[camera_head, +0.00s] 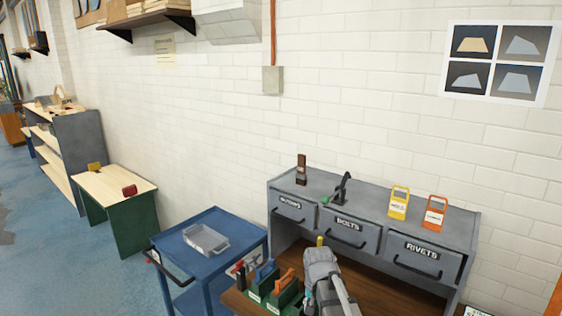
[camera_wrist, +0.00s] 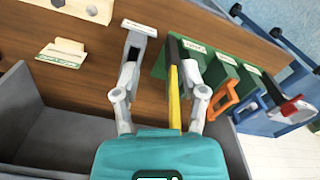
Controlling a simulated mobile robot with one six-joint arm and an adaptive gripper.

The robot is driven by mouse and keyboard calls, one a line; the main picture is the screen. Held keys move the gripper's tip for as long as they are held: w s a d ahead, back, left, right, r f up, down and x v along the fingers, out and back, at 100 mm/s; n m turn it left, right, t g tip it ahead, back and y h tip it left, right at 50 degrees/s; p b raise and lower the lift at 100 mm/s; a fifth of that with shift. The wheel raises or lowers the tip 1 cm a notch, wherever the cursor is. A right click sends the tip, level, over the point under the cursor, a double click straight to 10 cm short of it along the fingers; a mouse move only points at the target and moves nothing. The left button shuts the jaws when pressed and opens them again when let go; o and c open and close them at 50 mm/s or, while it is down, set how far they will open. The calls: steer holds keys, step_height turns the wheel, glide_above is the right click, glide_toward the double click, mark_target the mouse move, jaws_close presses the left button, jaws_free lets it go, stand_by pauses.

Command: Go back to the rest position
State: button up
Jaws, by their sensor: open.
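My gripper (camera_wrist: 164,62) is open over the wooden worktop (camera_wrist: 88,85) in the wrist view. Its two fingers stand apart. A yellow and black tool (camera_wrist: 174,95) shows between them, nearer the right finger, beside a green holder block (camera_wrist: 200,55); I cannot tell whether it touches a finger. In the head view my arm reaches the bench at lower centre, and a bit of yellow (camera_head: 320,241) shows just above it. The fingertips are hidden there.
More green holders hold an orange-handled tool (camera_wrist: 222,100) and a blue-handled tool (camera_head: 265,271). A grey drawer unit (camera_head: 376,220) stands along the bench back. A blue cart (camera_head: 205,268) with a grey tray (camera_head: 205,240) stands left. Floor (camera_head: 85,250) further left is free.

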steer(key=s+d+f+n+b, duration=0.2)
steer(key=s+d+f+b, duration=0.1)
steer(key=s+d, duration=0.4)
steer(key=s+f, duration=0.1)
steer(key=s, duration=0.2)
steer(key=shift+s+n, duration=0.35)
steer(key=shift+n, duration=0.05)
steer(key=shift+a, duration=0.1)
stand_by(0.3)
